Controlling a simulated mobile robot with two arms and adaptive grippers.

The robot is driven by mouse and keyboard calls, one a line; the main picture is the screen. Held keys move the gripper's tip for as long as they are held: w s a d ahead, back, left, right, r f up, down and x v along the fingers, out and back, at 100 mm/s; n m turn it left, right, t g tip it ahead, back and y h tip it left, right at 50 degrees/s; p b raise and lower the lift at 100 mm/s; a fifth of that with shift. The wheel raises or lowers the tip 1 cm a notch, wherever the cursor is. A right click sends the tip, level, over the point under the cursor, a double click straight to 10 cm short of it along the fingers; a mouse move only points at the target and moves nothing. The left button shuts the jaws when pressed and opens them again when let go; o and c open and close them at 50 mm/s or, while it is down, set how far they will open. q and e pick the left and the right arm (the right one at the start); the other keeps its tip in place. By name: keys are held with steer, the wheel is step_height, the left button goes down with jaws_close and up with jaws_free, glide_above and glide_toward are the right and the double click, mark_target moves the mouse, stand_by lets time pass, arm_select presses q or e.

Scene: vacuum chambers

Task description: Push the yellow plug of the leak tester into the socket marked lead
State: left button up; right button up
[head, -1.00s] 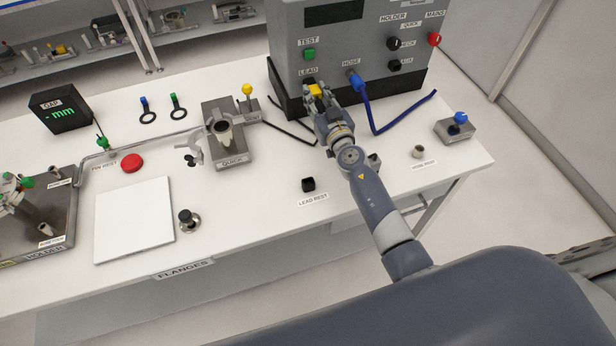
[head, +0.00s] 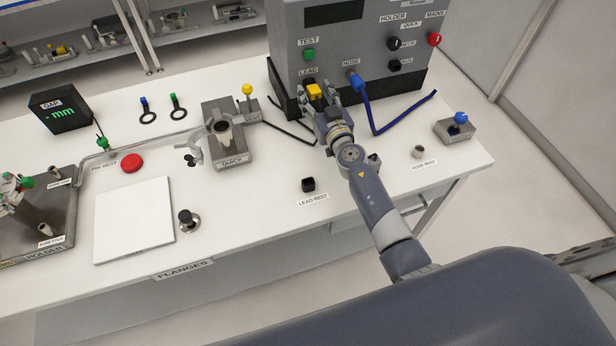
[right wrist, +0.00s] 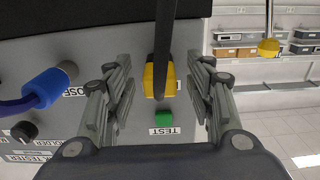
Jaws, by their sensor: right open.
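The grey leak tester (head: 345,50) stands at the back right of the table. The yellow plug (head: 314,91) is at its front face below the LEAD label (head: 308,72). In the right wrist view the plug (right wrist: 159,78) sits against the panel, with a black cable running up from it. The plug covers the lead socket, so its exact depth cannot be told. My right gripper (head: 317,93) is open around the plug, with a visible gap on both sides in the right wrist view. My left gripper is not in view.
A blue hose plug (head: 357,82) is in the HOSE socket beside my right gripper, its hose curving right. The green TEST button (head: 309,54) is above the plug. The black lead rest (head: 308,184) is empty. The table between the quick fixture (head: 229,150) and lead rest is clear.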

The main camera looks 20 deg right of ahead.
steer(key=shift+s+p, duration=0.35)
steer(key=shift+s, duration=0.85)
steer(key=shift+s+d+p, duration=0.15)
steer(key=shift+s+p, duration=0.15)
steer(key=shift+s, duration=2)
